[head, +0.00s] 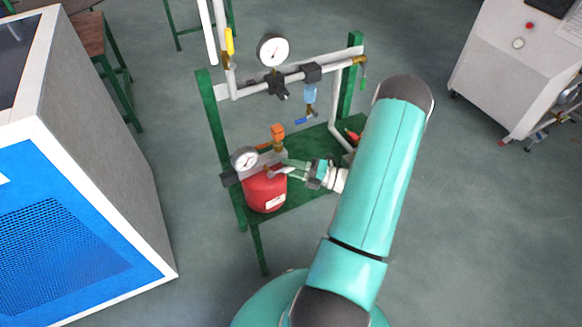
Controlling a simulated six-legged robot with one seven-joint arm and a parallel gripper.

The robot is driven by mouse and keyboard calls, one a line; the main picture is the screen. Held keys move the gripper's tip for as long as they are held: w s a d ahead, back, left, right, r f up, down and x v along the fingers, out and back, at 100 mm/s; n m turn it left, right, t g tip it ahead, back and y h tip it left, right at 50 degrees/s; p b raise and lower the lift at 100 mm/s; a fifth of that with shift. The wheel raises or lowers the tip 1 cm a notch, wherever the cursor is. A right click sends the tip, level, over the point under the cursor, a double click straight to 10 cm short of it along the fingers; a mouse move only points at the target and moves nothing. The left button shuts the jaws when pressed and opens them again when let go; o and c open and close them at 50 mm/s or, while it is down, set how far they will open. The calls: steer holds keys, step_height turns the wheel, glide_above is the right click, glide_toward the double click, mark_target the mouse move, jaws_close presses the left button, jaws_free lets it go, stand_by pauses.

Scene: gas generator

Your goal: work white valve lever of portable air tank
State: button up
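The portable air tank (262,191) is red with a white label and sits on the green stand. A round dial gauge (244,159) is at its upper left. The white valve lever (282,171) shows as a small pale bar at the tank's top right. My gripper (289,166) reaches in from the right, with its fingertips beside the lever. Whether the fingers touch the lever, and how far apart they are, is too small to tell.
The green stand (285,211) carries white pipes, a larger gauge (272,50), a blue-handled valve (307,119) and an orange fitting (278,132) close above the tank. A blue-and-grey cabinet (110,170) stands left, a white cabinet (510,60) upper right. Open floor lies at lower right.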

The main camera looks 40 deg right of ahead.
jaws_close()
